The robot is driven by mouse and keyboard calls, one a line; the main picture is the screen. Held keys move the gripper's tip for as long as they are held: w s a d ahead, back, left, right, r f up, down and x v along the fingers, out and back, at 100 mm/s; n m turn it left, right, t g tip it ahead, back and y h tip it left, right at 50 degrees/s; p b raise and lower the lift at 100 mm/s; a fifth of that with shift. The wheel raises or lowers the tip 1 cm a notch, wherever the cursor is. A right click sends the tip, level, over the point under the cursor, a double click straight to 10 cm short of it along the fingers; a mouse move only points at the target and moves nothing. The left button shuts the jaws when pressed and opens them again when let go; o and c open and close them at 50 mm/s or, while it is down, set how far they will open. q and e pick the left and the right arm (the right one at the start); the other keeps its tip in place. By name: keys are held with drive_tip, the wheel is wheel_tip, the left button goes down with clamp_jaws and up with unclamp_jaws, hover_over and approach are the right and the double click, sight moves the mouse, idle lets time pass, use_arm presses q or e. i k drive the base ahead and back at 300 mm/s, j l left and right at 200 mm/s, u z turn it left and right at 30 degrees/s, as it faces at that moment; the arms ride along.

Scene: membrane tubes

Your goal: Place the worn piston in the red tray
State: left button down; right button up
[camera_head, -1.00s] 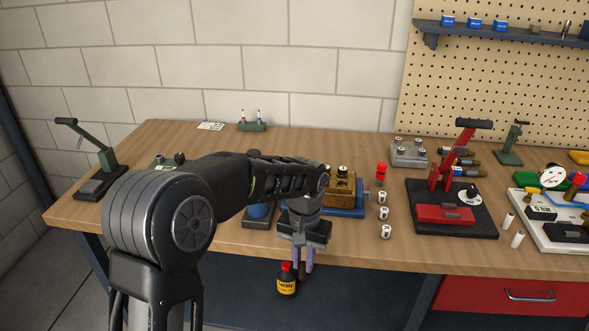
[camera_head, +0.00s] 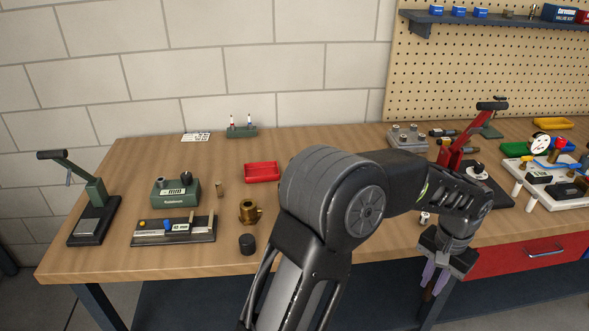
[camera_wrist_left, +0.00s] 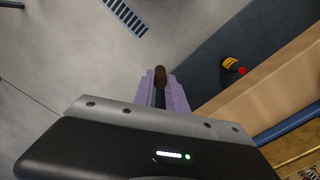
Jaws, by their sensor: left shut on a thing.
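My left gripper (camera_head: 433,276) is shut on a dark brown, short rod-like piece (camera_head: 426,294), apparently the worn piston. It hangs below the table-top level, in front of the table's front edge. In the left wrist view the brown piece (camera_wrist_left: 160,76) sticks out from between the lilac fingers (camera_wrist_left: 161,95), above the grey floor. The red tray (camera_head: 262,164) lies on the table left of my arm, far from the gripper. It looks empty. My right gripper is not in view.
A brass fitting (camera_head: 250,211), a black cap (camera_head: 247,244), a green gauge box (camera_head: 176,191) and a measuring block (camera_head: 174,229) stand left of my arm. A green press (camera_head: 94,205) is at the far left.

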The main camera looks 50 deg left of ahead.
sight(261, 174)
drive_tip(key=k+j+z, duration=0.15)
drive_tip(key=k+j, duration=0.9)
drive_tip(key=j, duration=0.1)
